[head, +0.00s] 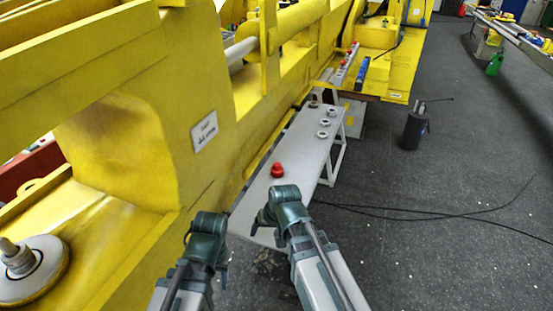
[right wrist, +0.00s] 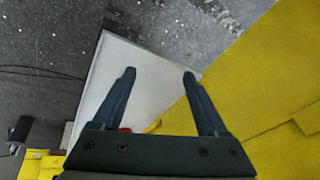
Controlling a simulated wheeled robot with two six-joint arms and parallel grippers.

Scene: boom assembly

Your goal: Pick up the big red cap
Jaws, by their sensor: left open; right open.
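The big red cap (head: 277,170) sits on the near half of a long grey-white bench (head: 300,146). A sliver of the red cap (right wrist: 125,130) shows in the right wrist view, mostly hidden behind the gripper's palm. My right gripper (right wrist: 159,74) is open and empty, with two dark fingers apart over the bench's pale top. In the head view my right arm's end covers the near part of the bench, just in front of the cap. My left gripper (head: 207,237) is open at the bench's near left corner; its fingers are hard to make out.
Several small round metal parts (head: 323,134) stand at the bench's far end. The large yellow boom (head: 160,130) runs along the bench's left side. Black cables (head: 430,212) lie on the dark floor at the right, near a dark canister (head: 414,130).

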